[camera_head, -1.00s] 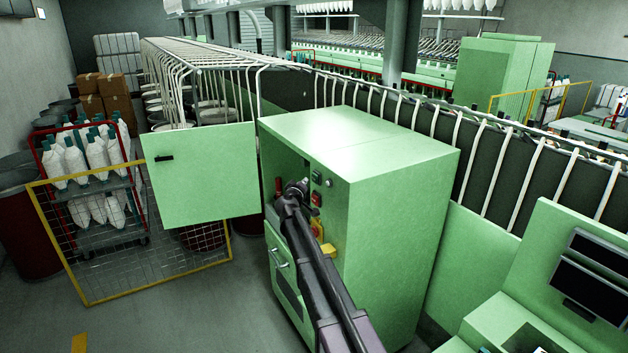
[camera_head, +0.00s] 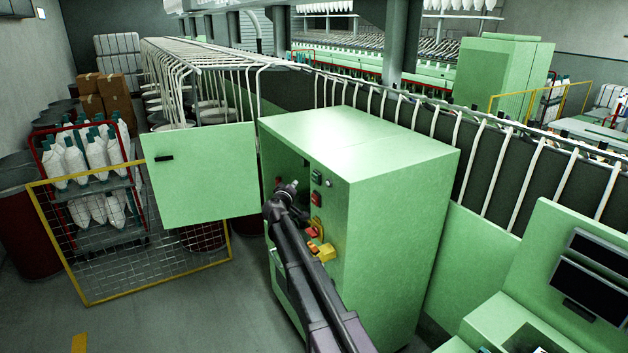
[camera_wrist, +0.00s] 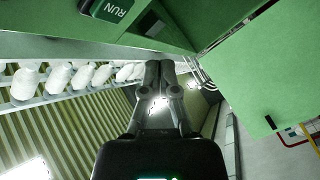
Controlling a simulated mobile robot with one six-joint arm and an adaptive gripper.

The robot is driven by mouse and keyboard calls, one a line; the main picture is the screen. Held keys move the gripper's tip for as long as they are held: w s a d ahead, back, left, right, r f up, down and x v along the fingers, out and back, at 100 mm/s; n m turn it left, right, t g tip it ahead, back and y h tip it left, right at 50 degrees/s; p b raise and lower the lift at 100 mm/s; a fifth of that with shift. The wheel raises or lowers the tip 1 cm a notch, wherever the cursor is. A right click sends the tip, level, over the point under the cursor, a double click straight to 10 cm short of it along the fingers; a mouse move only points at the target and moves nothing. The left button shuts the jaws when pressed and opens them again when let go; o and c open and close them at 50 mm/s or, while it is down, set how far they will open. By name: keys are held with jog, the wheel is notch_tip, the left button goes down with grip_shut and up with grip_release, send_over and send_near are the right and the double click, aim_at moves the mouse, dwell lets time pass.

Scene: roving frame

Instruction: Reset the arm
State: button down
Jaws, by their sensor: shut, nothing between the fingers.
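My arm (camera_head: 312,285) rises from the lower edge of the head view to the front of a green cabinet (camera_head: 400,220). Its wrist end is in front of the cabinet's control side. My gripper (camera_wrist: 161,66) shows in the wrist view with its two dark fingers together and nothing between them. In the head view the fingers are too small to make out clearly.
The cabinet's green door (camera_head: 200,180) stands open to the left. A red switch (camera_head: 316,198) and a yellow part (camera_head: 325,252) sit close beside my arm. A yellow mesh fence (camera_head: 140,265) and a bobbin cart (camera_head: 92,160) stand further left. Grey floor (camera_head: 190,320) is clear in front.

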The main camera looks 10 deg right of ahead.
jog(key=s+d+f+m+g+b, duration=0.1)
jog(key=s+d+f+m+g, duration=0.2)
jog(key=s, duration=0.4)
jog(key=s+d+f+g, duration=0.2)
jog(key=s+f+g, duration=0.1)
jog(key=s+f, duration=0.3)
jog(key=s+d+f+m+g+b, duration=0.1)
jog(key=s+d+f+m+g, duration=0.15)
jog(key=s, duration=0.55)
jog(key=s+a+f+g+y, duration=0.2)
jog(key=s+f+g+y, duration=0.1)
jog(key=s, duration=0.8)
jog(key=s+a+f+g+y, duration=0.3)
jog(key=s+f+g+y, duration=0.1)
jog(key=s, duration=0.8)
jog(key=shift+s+a+f+n+y+b, duration=0.2)
jog(key=shift+f+n+y+b, duration=0.2)
jog(key=shift+f, duration=0.3)
